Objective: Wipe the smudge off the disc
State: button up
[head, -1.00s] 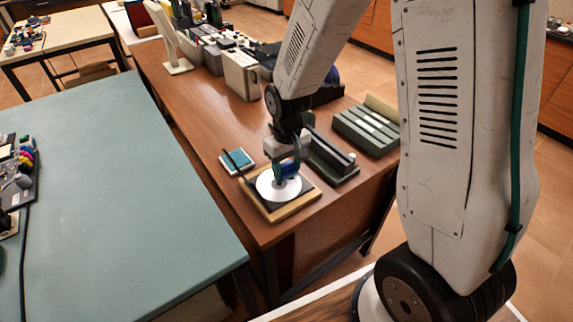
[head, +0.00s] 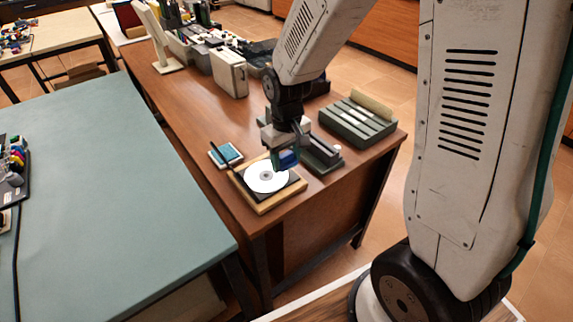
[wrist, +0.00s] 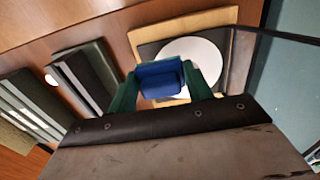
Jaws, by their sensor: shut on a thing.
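The white disc (head: 262,184) lies flat on a dark pad in a shallow wooden tray (head: 272,206) near the table's front corner. It also shows in the wrist view (wrist: 207,55), partly hidden behind the blue block and a finger. I make out no smudge on its visible part. My gripper (head: 284,158) is shut on a blue block (wrist: 159,78), held between its green fingers. The block (head: 287,160) is at the disc's upper right edge in the head view. I cannot tell whether it touches the disc.
A small teal pad (head: 225,155) lies left of the tray, a dark rod beside it. A dark grey block (head: 319,152) stands close to the right of my gripper, with a ribbed green block (head: 357,122) beyond. A grey-green table (head: 100,200) stands to the left.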

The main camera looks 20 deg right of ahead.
jog(key=shift+r, duration=2.1)
